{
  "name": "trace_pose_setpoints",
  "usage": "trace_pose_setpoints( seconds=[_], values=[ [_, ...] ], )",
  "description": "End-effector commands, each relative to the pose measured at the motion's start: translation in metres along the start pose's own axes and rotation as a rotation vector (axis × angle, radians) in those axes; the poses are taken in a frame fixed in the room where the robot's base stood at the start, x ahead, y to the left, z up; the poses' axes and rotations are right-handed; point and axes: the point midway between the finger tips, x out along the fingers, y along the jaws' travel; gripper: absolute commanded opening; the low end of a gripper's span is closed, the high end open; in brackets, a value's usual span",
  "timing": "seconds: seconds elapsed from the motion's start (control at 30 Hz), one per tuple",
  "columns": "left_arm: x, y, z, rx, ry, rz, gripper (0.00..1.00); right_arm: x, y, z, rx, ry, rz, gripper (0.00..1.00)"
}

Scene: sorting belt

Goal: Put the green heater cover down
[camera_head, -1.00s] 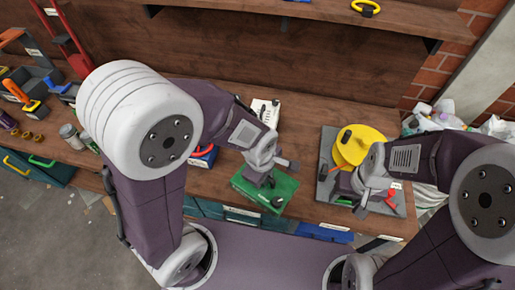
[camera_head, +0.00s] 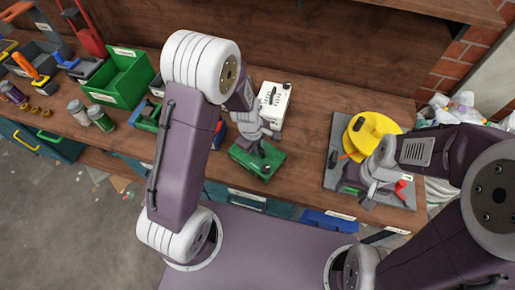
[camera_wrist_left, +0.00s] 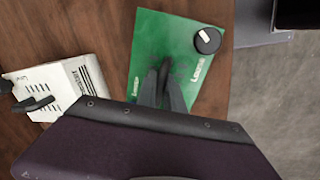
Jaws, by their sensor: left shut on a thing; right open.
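The green heater cover (camera_head: 244,158) is a flat green piece with a dark knob, over the wooden bench in the head view. It also shows in the left wrist view (camera_wrist_left: 150,35), with pale lettering and a black knob on its right side. My left gripper (camera_head: 258,150) is shut on the cover, its fingers closed at the middle of it. I cannot tell whether the cover touches the bench. A white heater casing (camera_head: 275,96) stands just behind it, apart from it. My right gripper (camera_head: 372,190) is open over the grey board.
The grey board (camera_head: 338,130) carries a yellow disc (camera_head: 374,128) on the right. A green bin (camera_head: 118,82), small jars (camera_head: 101,117) and tool trays stand on the left. The bench front edge lies close in front of the cover. Bare wood lies between cover and board.

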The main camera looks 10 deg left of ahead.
Motion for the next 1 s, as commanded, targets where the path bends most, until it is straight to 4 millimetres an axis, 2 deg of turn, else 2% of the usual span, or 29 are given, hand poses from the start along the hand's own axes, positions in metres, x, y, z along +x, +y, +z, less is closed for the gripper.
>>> trace_pose_setpoints(
  seconds=[0.3,0.33,0.4,0.67,0.83,1.0],
  values=[
    [0.004,0.0,0.0,0.001,0.001,0.002,0.0,0.003,0.0,0.0,0.0,0.0,0.0,0.5],
    [0.003,0.0,0.0,0.001,0.001,0.002,0.17,0.002,0.0,0.0,0.0,0.0,0.0,0.5],
    [0.002,0.0,0.0,0.001,0.001,0.002,0.34,0.002,0.0,0.0,0.0,0.0,0.0,0.5],
    [0.001,0.0,0.0,0.001,0.0,0.001,0.34,0.0,0.0,0.0,0.0,0.0,0.0,0.5],
    [-0.021,0.002,0.0,0.001,0.001,0.005,0.34,-0.009,0.0,-0.001,0.0,0.0,0.0,0.5],
    [-0.062,0.003,0.0,0.001,0.002,0.007,0.34,-0.02,0.0,-0.002,0.0,0.0,0.0,0.5]
  ],
)
